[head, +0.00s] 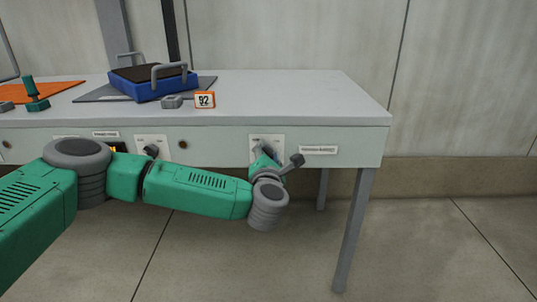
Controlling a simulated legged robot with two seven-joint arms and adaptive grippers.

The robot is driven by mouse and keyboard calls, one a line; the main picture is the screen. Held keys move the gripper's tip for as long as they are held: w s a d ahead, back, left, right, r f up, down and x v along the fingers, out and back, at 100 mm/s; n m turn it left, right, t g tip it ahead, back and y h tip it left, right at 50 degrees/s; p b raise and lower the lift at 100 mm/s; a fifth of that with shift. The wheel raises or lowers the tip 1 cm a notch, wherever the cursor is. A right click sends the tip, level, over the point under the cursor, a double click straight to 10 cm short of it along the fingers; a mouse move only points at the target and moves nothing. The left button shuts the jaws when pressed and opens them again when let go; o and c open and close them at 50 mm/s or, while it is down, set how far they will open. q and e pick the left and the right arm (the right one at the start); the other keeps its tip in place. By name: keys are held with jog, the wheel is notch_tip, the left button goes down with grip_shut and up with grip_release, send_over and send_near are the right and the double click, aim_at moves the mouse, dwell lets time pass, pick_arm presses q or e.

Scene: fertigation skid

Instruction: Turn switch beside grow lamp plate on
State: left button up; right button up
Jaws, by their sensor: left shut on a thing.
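A white switch plate (277,141) is on the front panel of the bench, near its right end. My left arm reaches in from the left, and my left gripper (266,153) is at this plate, shut on the switch there. The gripper hides most of the switch, so I cannot tell its position. A small label plate (318,150) is just right of the switch plate; its text is too small to read. Another white plate with a dark switch (152,151) is further left on the panel. My right gripper is not in view.
A bench leg (354,230) stands at right. The floor right of it is clear.

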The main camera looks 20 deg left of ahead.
pick_arm(q)
jog(key=shift+f, duration=0.3)
jog(key=shift+a+r+m+p, duration=0.1)
jog(key=shift+a+m+p, duration=0.05)
jog(key=shift+m+p, duration=0.9)
jog(key=m+p, duration=0.3)
jog(key=p, duration=0.1)
jog(key=m+p, duration=0.2)
jog(key=m, duration=0.1)
jog(key=m+p, duration=0.3)
jog(key=m, duration=0.1)
jog(key=shift+m, duration=0.25)
jog(key=shift+s+m+p, duration=0.1)
jog(key=shift+m+p, duration=0.8)
jog(key=shift+m, duration=0.3)
jog(key=shift+f+m+p, duration=0.25)
jog(key=shift+m+p, duration=0.35)
jog(key=shift+m, duration=0.8)
